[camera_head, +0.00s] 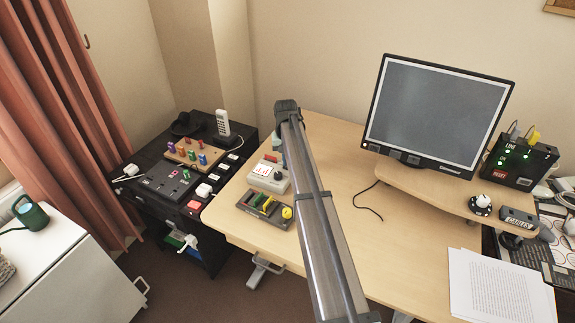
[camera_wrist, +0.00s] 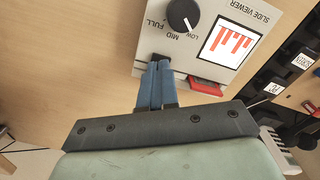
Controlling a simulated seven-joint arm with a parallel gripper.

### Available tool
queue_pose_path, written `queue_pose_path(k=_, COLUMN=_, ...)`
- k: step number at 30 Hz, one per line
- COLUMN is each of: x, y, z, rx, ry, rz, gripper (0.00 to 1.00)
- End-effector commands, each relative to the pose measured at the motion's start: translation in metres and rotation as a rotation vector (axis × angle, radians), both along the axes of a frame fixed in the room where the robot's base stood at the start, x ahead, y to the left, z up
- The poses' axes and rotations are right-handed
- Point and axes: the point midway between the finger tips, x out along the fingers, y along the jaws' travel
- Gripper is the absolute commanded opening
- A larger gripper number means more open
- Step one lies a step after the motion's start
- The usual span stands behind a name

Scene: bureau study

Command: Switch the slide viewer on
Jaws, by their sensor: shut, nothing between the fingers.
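The slide viewer (camera_head: 268,176) is a pale box on the near-left part of the desk. In the wrist view the slide viewer (camera_wrist: 225,15) shows a white screen (camera_wrist: 228,44) with a red bar-like picture, and a black dial (camera_wrist: 182,14) labelled FULL, MID and LOW. The dial's white mark appears to point towards LOW. A small black part (camera_wrist: 159,58) sits at the viewer's edge. My gripper (camera_wrist: 157,66) is shut and empty, its blue fingertips at that black part; whether they touch is unclear. In the head view my arm hides most of the gripper.
A tray (camera_head: 262,212) with coloured items lies in front of the viewer. A black cabinet (camera_head: 150,197) with switches and coloured knobs stands left. A monitor (camera_head: 437,112) stands at the back right, with a black box (camera_head: 519,162) with green lights beside it. The desk's middle is mostly clear.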

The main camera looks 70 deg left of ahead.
Motion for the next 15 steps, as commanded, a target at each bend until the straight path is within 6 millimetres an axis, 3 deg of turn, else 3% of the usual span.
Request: queue_pose_path(k=15, x=0.000, y=0.000, z=0.034, rx=0.001, ry=0.000, rz=0.000, gripper=0.00)
